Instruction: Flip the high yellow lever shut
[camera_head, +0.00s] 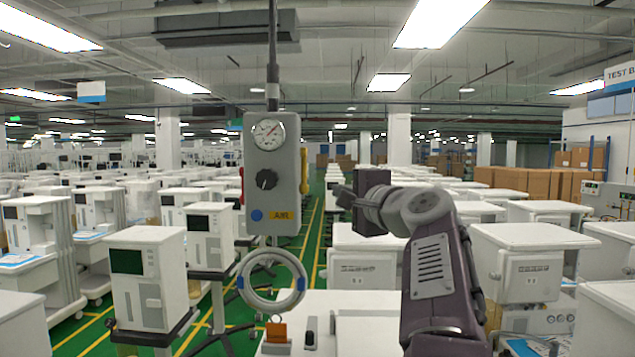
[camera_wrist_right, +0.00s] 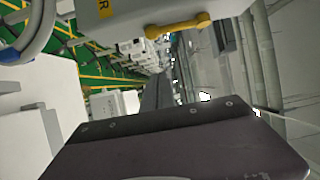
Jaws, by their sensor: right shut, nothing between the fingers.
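The yellow lever (camera_head: 304,170) lies upright along the right side of a grey gauge box (camera_head: 272,205) that hangs from a dark pole. In the right wrist view, the yellow lever (camera_wrist_right: 180,27) runs along the edge of the grey box (camera_wrist_right: 125,14), with a knob at each end. My right gripper (camera_head: 340,193) is shut and empty, to the right of the box and slightly below the lever, with a gap between them. In the wrist view its dark body fills the bottom and its fingertips cannot be made out. My left gripper is not in view.
The box carries a round gauge (camera_head: 269,134), a black knob (camera_head: 267,180) and a yellow AIR label (camera_head: 285,216). A ring of grey hose (camera_head: 271,306) hangs below. A white cart top (camera_head: 335,305) stands under it, with many white carts around.

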